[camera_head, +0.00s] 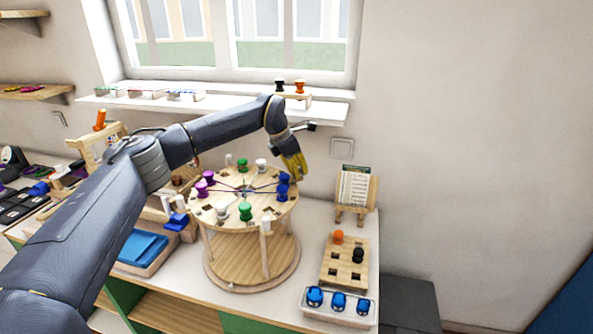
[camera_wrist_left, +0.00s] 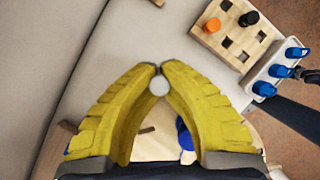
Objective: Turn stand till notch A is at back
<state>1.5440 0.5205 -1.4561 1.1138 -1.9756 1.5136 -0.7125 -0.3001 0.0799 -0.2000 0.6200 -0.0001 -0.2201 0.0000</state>
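The stand (camera_head: 256,258) is a round wooden turntable on the worktop, with a top disc above a lower disc. Purple, green, white and blue bobbins stand around its top, with threads crossing near the middle. Pale pegs (camera_head: 265,226) stand at its rim. My left gripper (camera_head: 299,177) points down at the stand's right back rim. In the left wrist view its yellow fingers (camera_wrist_left: 160,70) close around a round white peg top (camera_wrist_left: 159,86). A blue bobbin (camera_wrist_left: 184,134) is beside them. I cannot make out notch A.
To the right are a holed board (camera_head: 345,273) with orange and black pegs, a tray (camera_head: 337,311) of blue bobbins and a card on an easel (camera_head: 356,192). Blue folded cloth (camera_head: 142,247) lies left of the stand. A shelf (camera_head: 215,107) runs behind my left arm.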

